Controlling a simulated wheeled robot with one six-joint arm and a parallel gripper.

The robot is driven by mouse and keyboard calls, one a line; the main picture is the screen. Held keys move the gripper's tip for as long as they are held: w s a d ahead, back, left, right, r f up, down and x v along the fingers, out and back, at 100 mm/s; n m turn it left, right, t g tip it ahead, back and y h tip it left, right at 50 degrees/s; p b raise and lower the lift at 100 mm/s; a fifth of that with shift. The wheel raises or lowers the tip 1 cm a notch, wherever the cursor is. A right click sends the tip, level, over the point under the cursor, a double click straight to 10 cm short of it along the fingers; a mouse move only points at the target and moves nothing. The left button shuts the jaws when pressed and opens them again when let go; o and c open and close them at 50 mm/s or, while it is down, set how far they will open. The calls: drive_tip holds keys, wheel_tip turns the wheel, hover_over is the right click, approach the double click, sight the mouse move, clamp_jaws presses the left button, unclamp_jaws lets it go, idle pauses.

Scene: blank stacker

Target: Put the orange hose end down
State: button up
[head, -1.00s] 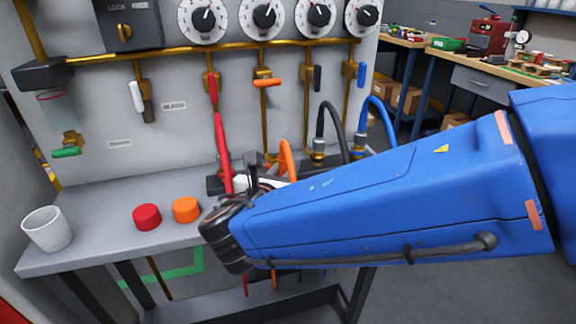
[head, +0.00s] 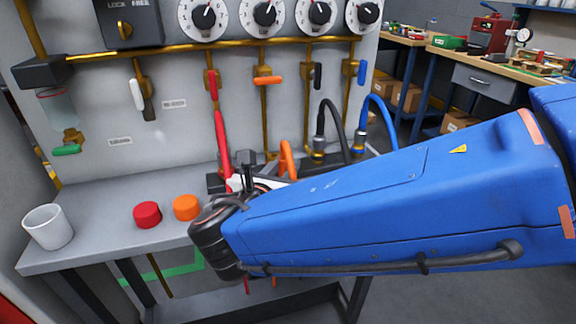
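The orange hose (head: 287,157) rises in a short arch behind my wrist, in front of the panel. Its end is hidden behind my arm and gripper. My gripper (head: 246,172) is at the back of the bench, just left of the orange arch. Only dark and white parts of it show past my blue arm. The fingertips are not clear, so I cannot tell whether they hold the hose end. A bit of orange also shows below the bench edge (head: 274,282).
A red hose (head: 221,135) hangs left of my gripper. Black (head: 322,125) and blue (head: 386,115) hoses arch to the right. A white cup (head: 47,228), red cap (head: 147,214) and orange cap (head: 187,207) stand on the bench (head: 110,205). The bench between cup and red cap is clear.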

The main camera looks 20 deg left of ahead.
drive_tip(key=s+r, duration=0.2)
drive_tip(key=s, duration=0.7)
drive_tip(key=shift+s+a, duration=0.15)
drive_tip(key=shift+s, duration=0.2)
drive_tip(key=w+d+f+m+g+h, duration=0.2)
drive_tip(key=w+d+m, duration=0.15)
drive_tip(key=d, duration=0.55)
drive_tip(key=w+d+f+m+g+h, duration=0.1)
drive_tip(key=w+d+f+m+g, duration=0.15)
drive_tip(key=d+m, duration=0.4)
drive_tip(key=w+d+f+m+g+h, duration=0.2)
drive_tip(key=w+d+g, duration=0.1)
drive_tip(key=d, duration=0.7)
drive_tip(key=s+d+f+m+g+y, duration=0.1)
drive_tip(key=s+d+f+m+y, duration=0.1)
drive_tip(key=s+d+m, duration=0.4)
drive_tip(key=s+d+f+m+g+y, duration=0.2)
drive_tip(key=s+d+m, duration=0.4)
drive_tip(key=d+m, duration=0.6)
wheel_tip(320, 180, down, 2)
drive_tip(key=m+y, duration=0.1)
drive_tip(key=m, duration=0.4)
drive_tip(key=shift+d+f+m+y, duration=0.15)
drive_tip(key=shift+d+m+y, duration=0.15)
drive_tip(key=shift+g, duration=0.25)
